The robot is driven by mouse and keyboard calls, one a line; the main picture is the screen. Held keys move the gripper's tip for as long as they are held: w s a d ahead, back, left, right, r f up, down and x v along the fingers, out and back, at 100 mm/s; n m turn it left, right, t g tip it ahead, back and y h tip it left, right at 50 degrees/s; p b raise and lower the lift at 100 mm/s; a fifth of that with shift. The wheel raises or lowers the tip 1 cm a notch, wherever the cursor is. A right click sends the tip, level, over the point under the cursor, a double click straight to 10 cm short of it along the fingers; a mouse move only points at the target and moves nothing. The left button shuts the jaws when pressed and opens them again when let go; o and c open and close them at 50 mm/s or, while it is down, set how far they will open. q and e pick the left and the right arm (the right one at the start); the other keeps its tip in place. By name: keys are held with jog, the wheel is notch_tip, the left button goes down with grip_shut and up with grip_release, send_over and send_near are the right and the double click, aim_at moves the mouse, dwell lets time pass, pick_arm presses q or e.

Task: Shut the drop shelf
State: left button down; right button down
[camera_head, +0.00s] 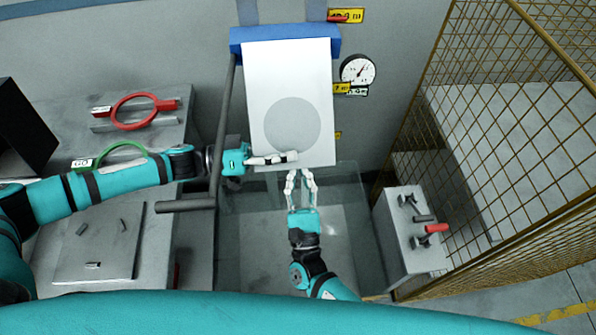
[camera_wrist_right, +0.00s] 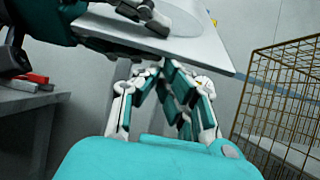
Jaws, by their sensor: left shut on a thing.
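The drop shelf is a white panel (camera_head: 285,80) with a grey disc on its face, below a blue bar on the wall. In the right wrist view its slanted underside edge (camera_wrist_right: 205,55) shows above my right gripper. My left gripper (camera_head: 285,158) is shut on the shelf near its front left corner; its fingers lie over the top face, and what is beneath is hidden. Its fingers also show in the right wrist view (camera_wrist_right: 145,14). My right gripper (camera_head: 301,176) is just below the shelf's front edge, fingers a little apart, with nothing visible between them.
A yellow mesh cage (camera_head: 480,110) stands at the right, with a grey box with levers (camera_head: 412,235) beside it. A gauge (camera_head: 357,69) is on the wall. A bench with a red ring handle (camera_head: 135,110) and a green handle (camera_head: 122,148) is at the left. A dark post runs left of the shelf.

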pick_arm(q)
jog(key=c, duration=1.5)
grip_release()
jog(key=shift+w+a+f, duration=0.1)
jog(key=shift+w, duration=0.25)
jog(key=shift+o, duration=0.3)
jog(key=shift+s+f, duration=0.1)
